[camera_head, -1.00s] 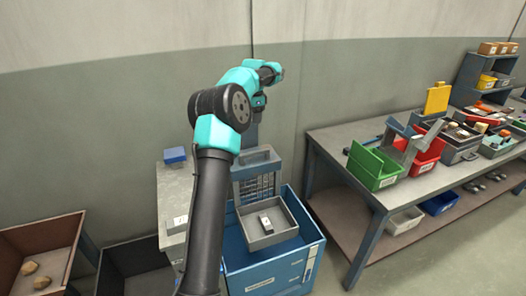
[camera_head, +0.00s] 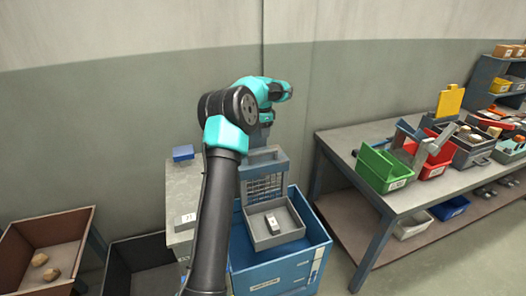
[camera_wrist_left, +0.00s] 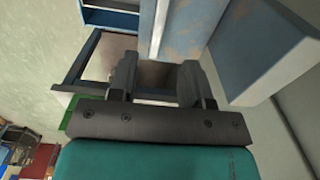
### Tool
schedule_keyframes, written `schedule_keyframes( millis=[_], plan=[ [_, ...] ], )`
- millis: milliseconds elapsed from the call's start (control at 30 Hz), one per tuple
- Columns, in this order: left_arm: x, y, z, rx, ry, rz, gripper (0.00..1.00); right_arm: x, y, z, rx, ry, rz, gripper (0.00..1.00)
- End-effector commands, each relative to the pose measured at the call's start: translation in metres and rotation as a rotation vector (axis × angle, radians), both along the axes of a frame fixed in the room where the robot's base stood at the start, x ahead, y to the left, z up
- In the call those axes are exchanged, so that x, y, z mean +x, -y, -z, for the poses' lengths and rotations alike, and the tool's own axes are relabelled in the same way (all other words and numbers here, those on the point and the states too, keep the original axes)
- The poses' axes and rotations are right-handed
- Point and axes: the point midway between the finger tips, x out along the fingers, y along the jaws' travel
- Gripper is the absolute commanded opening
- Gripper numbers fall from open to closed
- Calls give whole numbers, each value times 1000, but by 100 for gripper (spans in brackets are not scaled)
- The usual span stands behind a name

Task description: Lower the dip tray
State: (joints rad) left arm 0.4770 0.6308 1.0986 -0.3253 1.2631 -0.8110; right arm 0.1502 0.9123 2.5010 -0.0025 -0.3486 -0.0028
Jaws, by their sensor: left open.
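My left gripper (camera_head: 266,118) is at the top of the grey post behind that frame, above and behind the tray; the arm partly covers the tank. In the left wrist view, my left gripper (camera_wrist_left: 157,82) has its fingers apart with nothing clearly held, close to a worn blue-grey post (camera_wrist_left: 185,28). My right gripper is not in view.
A pale bench (camera_head: 183,187) with a small blue block (camera_head: 183,152) stands left of the tank. At right, a grey table (camera_head: 345,145) carries green, red and grey bins.

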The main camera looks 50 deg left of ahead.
Motion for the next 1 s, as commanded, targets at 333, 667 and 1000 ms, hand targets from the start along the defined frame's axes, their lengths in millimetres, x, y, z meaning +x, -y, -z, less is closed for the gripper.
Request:
schedule_keyframes(
  millis=[333, 667, 1000],
  plan=[
    [0, 0, 61, 0, -2, 1, 45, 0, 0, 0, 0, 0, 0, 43],
    [0, 0, 99, 1, 0, 1, 45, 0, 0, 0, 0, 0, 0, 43],
    [0, 0, 102, 1, 1, 0, 45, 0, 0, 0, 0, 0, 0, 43]
  ],
)
